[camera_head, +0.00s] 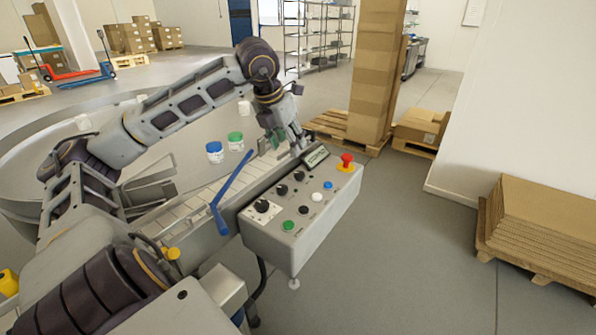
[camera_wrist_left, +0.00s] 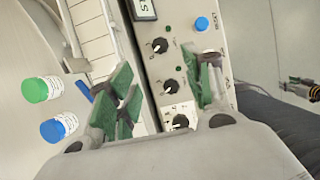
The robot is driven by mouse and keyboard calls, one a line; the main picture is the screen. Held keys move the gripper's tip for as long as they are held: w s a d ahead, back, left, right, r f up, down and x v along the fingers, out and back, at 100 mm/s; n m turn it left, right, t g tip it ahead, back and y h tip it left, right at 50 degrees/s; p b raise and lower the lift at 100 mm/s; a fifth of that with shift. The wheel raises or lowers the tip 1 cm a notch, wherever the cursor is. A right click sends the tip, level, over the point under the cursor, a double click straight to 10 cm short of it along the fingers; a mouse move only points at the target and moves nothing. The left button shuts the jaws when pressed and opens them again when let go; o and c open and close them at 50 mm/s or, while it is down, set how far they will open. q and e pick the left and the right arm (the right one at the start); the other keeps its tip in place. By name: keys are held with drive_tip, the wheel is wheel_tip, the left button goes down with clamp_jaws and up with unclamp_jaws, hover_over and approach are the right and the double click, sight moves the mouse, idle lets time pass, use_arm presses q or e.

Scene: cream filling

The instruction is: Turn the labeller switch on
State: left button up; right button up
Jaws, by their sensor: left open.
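The grey control box (camera_head: 318,212) carries three black rotary knobs in a row. The one with a white plate (camera_head: 262,206) is at the left end, the middle knob (camera_head: 282,189) and far knob (camera_head: 299,176) beyond it. I cannot read which is the labeller switch. My left gripper (camera_head: 283,143) hangs by the panel's far end, pointing down. In the left wrist view its green-padded fingers (camera_wrist_left: 160,92) are wide apart and empty. Between them show the far knob (camera_wrist_left: 160,45), middle knob (camera_wrist_left: 170,86) and plated knob (camera_wrist_left: 180,122). A part at that view's right edge (camera_wrist_left: 304,89) looks like my right gripper.
A red emergency button (camera_head: 346,160), a small display (camera_head: 316,157) and coloured buttons share the panel. A blue lever (camera_head: 232,190) rises beside the conveyor. A blue-lidded jar (camera_head: 214,153) and a green-lidded jar (camera_head: 235,141) stand behind.

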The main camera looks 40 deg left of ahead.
use_arm(q)
approach(299, 173)
drive_tip(key=shift+x, duration=0.9)
drive_tip(key=shift+p+x, duration=0.4)
drive_tip(key=shift+x, duration=0.45)
drive_tip(key=shift+w+f+p, duration=0.15)
drive_tip(key=shift+f+p, duration=0.35)
drive_tip(key=shift+w+f+p, duration=0.15)
drive_tip(key=shift+f+p, duration=0.35)
drive_tip(key=shift+f, duration=0.1)
drive_tip(key=shift+x, duration=0.95)
use_arm(e)
wheel_tip(299, 173, down, 10)
drive_tip(key=s+d, duration=0.1)
drive_tip(key=d, duration=0.1)
drive_tip(key=shift+d+r+t, duration=0.2)
drive_tip(key=shift+t, duration=0.1)
use_arm(q)
drive_tip(key=shift+w+f+p, duration=0.15)
drive_tip(key=shift+f+p, duration=0.1)
drive_tip(key=shift+p, duration=0.1)
drive_tip(key=shift+f, duration=0.1)
use_arm(e)
drive_tip(key=shift+s+d+f, duration=0.2)
drive_tip(key=shift+s+f, duration=0.05)
drive_tip(key=shift+f, duration=0.25)
